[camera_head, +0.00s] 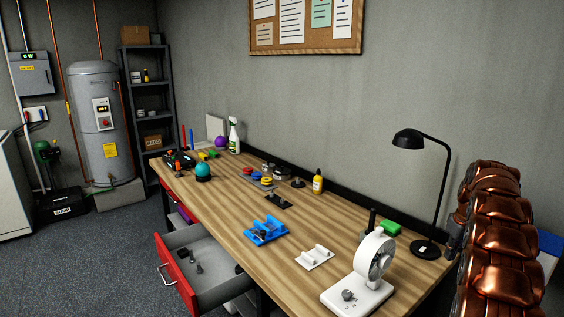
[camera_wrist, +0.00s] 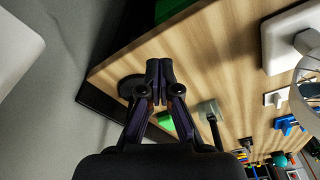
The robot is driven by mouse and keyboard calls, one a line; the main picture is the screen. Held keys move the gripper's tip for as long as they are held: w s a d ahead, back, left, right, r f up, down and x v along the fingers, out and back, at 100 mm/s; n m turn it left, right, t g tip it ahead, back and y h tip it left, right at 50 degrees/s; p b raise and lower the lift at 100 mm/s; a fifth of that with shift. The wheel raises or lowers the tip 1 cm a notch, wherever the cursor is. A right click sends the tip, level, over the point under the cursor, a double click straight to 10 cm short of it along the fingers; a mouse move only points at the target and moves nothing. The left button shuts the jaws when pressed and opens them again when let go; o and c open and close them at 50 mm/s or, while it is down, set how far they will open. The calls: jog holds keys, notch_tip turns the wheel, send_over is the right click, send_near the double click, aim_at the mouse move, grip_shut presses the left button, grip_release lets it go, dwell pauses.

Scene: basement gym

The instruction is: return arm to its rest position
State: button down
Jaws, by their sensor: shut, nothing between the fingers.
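My arm (camera_head: 497,240), with copper-coloured links, stands folded at the right edge of the head view, beside the end of the workbench (camera_head: 225,205). My gripper is not visible in the head view. In the wrist view my gripper (camera_wrist: 160,66) has its two dark fingers together, with nothing between them. The bench top (camera_wrist: 215,55) shows behind the fingers. I cannot tell how far the fingers are from it.
A black desk lamp (camera_head: 425,247) and a white fan (camera_head: 357,297) stand at the bench's near end, close to my arm. A green block (camera_head: 390,228), white holder (camera_head: 314,257) and blue holder (camera_head: 266,231) lie nearby. A red-fronted drawer (camera_head: 177,275) is open. Floor (camera_head: 95,260) at left is clear.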

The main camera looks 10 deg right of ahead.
jog(key=s+a+r+g, duration=0.1)
jog(key=s+a+r, duration=0.25)
jog(key=a, duration=0.65)
jog(key=s+a+r, duration=0.2)
jog(key=s+a, duration=0.2)
jog(key=a, duration=0.6)
jog(key=s+a+r+g, duration=0.1)
jog(key=s+a+r, duration=0.2)
jog(key=a, duration=0.7)
jog(key=s+a+f, duration=0.1)
jog(key=s+a, duration=0.4)
jog(key=s, duration=0.4)
jog(key=s+a+f+g, duration=0.1)
jog(key=s+a+f, duration=0.1)
jog(key=s+a, duration=0.3)
jog(key=s+a+f, duration=0.2)
jog(key=s+a, duration=0.3)
jog(key=s, duration=0.9)
jog(key=shift+a+f+n, duration=0.15)
jog(key=shift+n, duration=0.15)
